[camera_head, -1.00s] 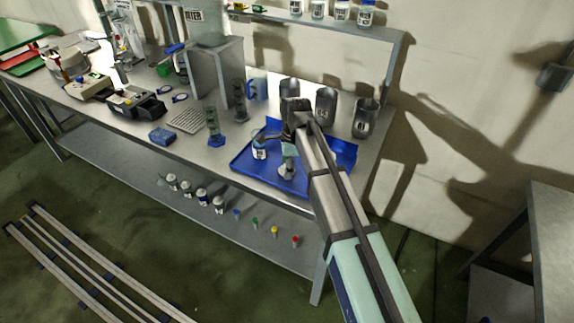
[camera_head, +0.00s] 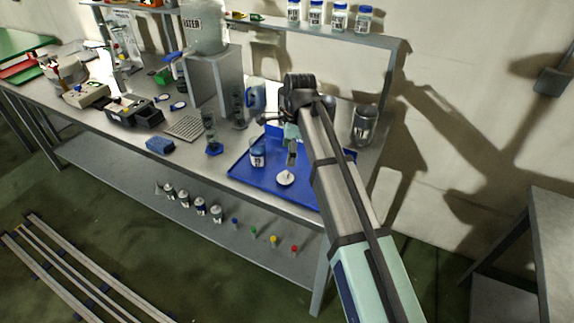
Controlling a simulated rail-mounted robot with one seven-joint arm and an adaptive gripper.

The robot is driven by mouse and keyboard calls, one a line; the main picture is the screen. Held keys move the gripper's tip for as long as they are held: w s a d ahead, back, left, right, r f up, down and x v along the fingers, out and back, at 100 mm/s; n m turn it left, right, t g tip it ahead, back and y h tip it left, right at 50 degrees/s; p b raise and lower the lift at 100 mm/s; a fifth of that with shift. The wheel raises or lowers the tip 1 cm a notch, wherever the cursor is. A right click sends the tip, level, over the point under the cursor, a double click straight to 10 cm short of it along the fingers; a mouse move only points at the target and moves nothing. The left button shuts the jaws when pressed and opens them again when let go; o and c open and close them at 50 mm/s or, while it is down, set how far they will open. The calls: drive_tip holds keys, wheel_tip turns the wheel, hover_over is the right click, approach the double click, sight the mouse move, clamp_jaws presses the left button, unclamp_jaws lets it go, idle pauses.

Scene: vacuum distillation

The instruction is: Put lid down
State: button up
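A small round white lid (camera_head: 285,179) lies on the blue tray (camera_head: 262,179) near its front edge. Nothing is seen touching it. A jar (camera_head: 258,157) with a light label and blue contents stands upright on the tray, left of and behind the lid. My gripper (camera_head: 292,157) hangs over the tray, above and just behind the lid in the picture, with a visible gap to it. The fingers are small and partly merge with the wrist, so their opening is unclear. My arm hides the right part of the tray.
Metal scoops or cups (camera_head: 364,126) stand behind the tray at the right. A blue-handled jug (camera_head: 255,97) and dark stands (camera_head: 213,136) are to its left. Several labelled jars (camera_head: 340,17) line the upper shelf.

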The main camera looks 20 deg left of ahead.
drive_tip(key=shift+d+r, duration=0.15)
drive_tip(key=shift+r, duration=1.4)
drive_tip(key=shift+w, duration=0.1)
